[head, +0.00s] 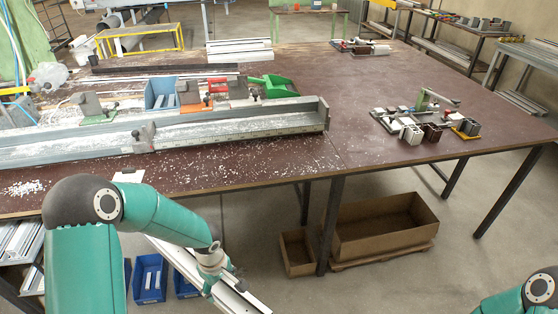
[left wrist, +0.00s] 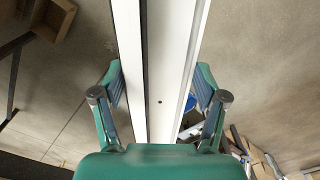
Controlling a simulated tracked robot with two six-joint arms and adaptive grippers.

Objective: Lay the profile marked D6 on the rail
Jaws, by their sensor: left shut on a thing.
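A long white profile (head: 180,257) hangs in the air in front of the table's front edge, slanting down to the right. My left gripper (head: 222,284) is shut on it. In the left wrist view the profile (left wrist: 172,60) runs lengthwise between the two fingers of the gripper (left wrist: 160,90), with one small dark hole in its face. No D6 mark can be read on it. The grey metal rail (head: 240,127) lies along the left part of the table, behind and above the gripper. My right gripper is out of view; only part of its arm shows at the lower right.
Clamps with grey blocks (head: 90,105), a blue bin (head: 160,92) and a green scoop (head: 272,87) stand behind the rail. White chips litter the brown table (head: 370,165). Cardboard boxes (head: 385,225) and blue bins (head: 150,278) are below. Small parts (head: 410,130) sit at the right.

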